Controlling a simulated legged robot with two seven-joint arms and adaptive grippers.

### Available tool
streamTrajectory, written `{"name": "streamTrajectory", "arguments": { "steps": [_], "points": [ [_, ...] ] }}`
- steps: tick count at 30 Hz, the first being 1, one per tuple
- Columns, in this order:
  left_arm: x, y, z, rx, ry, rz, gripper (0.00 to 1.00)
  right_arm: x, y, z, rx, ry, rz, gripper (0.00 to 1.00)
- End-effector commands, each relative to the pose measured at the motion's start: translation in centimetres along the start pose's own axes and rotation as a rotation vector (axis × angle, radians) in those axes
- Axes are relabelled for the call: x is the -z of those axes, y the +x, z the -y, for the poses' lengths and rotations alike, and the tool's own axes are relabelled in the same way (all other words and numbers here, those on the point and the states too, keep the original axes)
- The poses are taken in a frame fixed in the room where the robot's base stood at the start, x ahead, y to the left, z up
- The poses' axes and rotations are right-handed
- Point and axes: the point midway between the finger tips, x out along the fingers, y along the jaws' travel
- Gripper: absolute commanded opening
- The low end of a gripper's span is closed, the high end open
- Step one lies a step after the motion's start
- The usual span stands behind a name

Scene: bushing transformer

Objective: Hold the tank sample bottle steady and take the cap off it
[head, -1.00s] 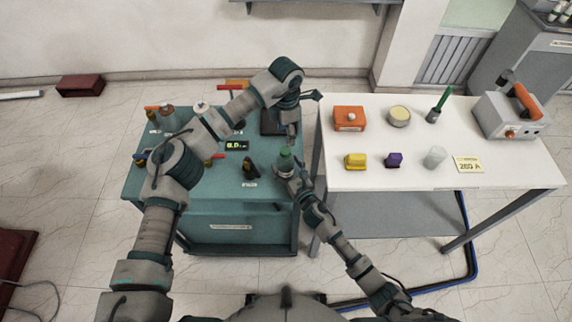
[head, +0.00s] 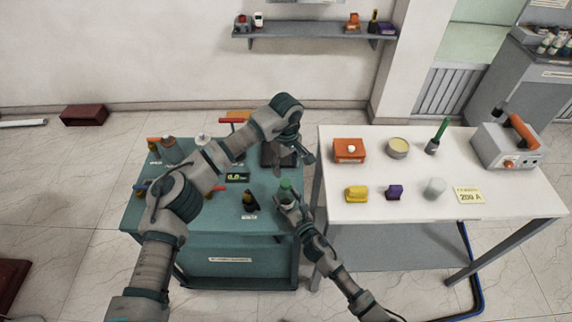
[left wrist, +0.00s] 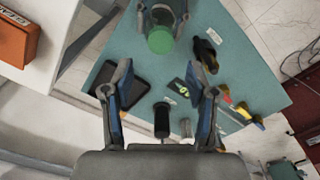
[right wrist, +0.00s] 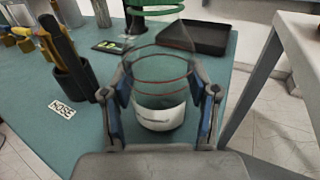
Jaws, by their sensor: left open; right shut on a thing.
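The tank sample bottle (right wrist: 158,116) is clear, with a white label band and thin red rings, and stands upright at the teal cart's front right corner. Its green cap (head: 286,184) is on top; the cap (left wrist: 160,40) shows from above in the left wrist view. My right gripper (right wrist: 160,94) is shut on the bottle's body, one finger on each side. My left gripper (left wrist: 160,88) is open and empty, above and behind the bottle, with the cap beyond its fingertips.
The teal cart (head: 190,222) also carries a black tray (head: 270,158), a black holder (head: 250,202) and several bottles and tools. A white table (head: 430,215) stands to the right across a narrow gap, holding an orange box (head: 349,150) and other items.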

Motion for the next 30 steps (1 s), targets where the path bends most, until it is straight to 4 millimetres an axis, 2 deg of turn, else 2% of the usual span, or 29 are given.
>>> {"name": "streamTrajectory", "arguments": {
  "steps": [6,12,17,20,30],
  "points": [
    [0.1,0.0,-0.1,0.000,0.559,-0.001,0.58,0.1,0.0,0.0,0.000,0.000,-0.001,0.00],
    [0.1,0.0,-0.1,-0.001,0.906,-0.001,0.58,0.1,0.0,0.0,0.000,0.000,-0.001,0.00],
    [0.1,0.2,-0.1,-0.001,1.022,0.000,0.58,0.1,0.0,0.0,0.000,0.000,-0.001,0.00],
    [0.1,1.1,-0.1,-0.001,1.040,0.001,0.58,0.1,0.0,0.0,0.000,0.000,-0.001,0.00],
    [0.1,6.5,-0.1,-0.001,1.037,0.002,0.58,0.1,0.0,0.0,0.000,0.000,-0.001,0.00]
  ]
}}
